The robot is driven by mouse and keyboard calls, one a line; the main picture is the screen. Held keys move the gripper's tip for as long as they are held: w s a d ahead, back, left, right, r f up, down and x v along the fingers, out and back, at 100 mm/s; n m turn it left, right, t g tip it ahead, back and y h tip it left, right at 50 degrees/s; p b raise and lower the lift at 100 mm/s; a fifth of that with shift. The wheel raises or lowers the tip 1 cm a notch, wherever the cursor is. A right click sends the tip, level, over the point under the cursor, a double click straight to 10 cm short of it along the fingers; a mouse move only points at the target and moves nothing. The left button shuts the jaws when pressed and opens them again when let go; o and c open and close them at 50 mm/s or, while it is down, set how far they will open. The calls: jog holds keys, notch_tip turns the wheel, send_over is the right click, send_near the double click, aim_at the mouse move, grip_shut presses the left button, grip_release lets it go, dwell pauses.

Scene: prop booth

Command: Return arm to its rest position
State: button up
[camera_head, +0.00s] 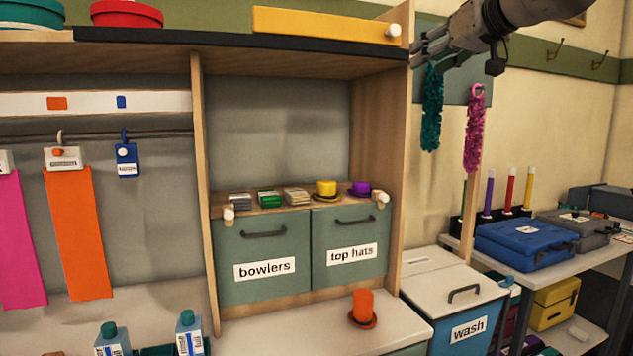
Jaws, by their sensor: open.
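My gripper (432,45) is at the upper right, at the end of my arm, which enters from the top edge. It is open, and I see nothing held between its fingers. Its fingertips are close to the right edge of the wooden cabinet. A teal feather boa (432,108) hangs just below the gripper; whether they touch I cannot tell. A pink boa (474,130) hangs to the right of it.
A cabinet with drawers labelled bowlers (264,258) and top hats (350,245) stands in the middle, small hats above them. An orange top hat (362,308) stands on the counter. A wash bin (465,315) and a blue case (525,240) are at right.

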jog(key=s+d+f+m+g+h, duration=0.1)
jog(key=s+d+f+g, duration=0.2)
jog(key=f, duration=0.7)
jog(key=s+d+f+g+h, duration=0.1)
jog(key=s+f+g+h, duration=0.3)
jog(key=f, duration=0.7)
jog(key=s+d+f+m+g, duration=0.1)
jog(key=s+d+f, duration=0.2)
jog(key=s+f, duration=0.5)
jog(key=s+d+f+g, duration=0.2)
jog(key=s+d+f, duration=0.2)
jog(key=s+f, duration=0.3)
jog(key=shift+s+d+f+m, duration=0.3)
jog(key=shift+s+f+m, duration=0.1)
jog(key=shift+f, duration=0.25)
